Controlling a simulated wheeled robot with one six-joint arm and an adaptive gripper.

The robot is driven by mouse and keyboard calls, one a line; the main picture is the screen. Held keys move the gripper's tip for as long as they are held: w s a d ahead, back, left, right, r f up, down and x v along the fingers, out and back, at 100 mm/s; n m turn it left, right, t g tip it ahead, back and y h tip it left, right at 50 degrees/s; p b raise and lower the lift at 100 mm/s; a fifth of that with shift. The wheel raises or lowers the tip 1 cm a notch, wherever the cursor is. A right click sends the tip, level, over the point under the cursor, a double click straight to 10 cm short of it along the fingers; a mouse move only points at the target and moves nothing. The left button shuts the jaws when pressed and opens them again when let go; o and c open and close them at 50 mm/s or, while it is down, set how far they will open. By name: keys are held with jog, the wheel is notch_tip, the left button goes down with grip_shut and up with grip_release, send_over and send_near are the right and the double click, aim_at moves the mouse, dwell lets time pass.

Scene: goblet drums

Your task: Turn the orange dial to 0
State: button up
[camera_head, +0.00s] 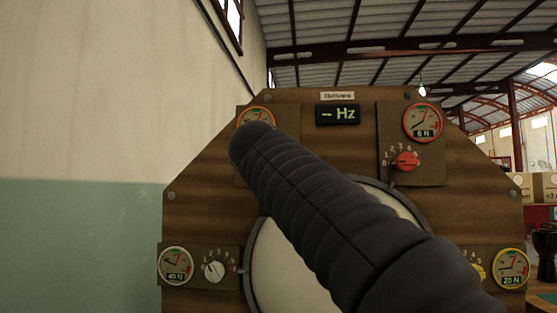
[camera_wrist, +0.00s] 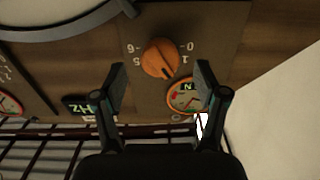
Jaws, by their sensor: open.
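The orange dial (camera_wrist: 160,58) shows in the wrist view, which looks upside down, on a brown panel. Labels 0 and 1 stand at its right, 6 and 5 at its left. A dark mark on the dial points down and right, past the 1; its exact reading is unclear. My gripper (camera_wrist: 159,68) is open, with one finger on each side of the dial and apart from it. In the head view my dark ribbed arm hides the dial and the gripper. An orange-rimmed gauge (camera_head: 256,115) shows partly above the arm; it also shows in the wrist view (camera_wrist: 186,96), partly behind a finger.
The wooden board carries a red dial (camera_head: 407,161) with a red gauge (camera_head: 422,122), a white dial (camera_head: 214,271) with a white gauge (camera_head: 176,265), and a yellow gauge (camera_head: 512,268). A black Hz display (camera_head: 338,114) sits at the top. A wall (camera_head: 90,150) stands at the left.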

jog(key=shift+w+d+p, duration=0.1)
jog(key=shift+w+p, duration=0.55)
jog(key=shift+w, duration=1.95)
jog(key=c, duration=1.2)
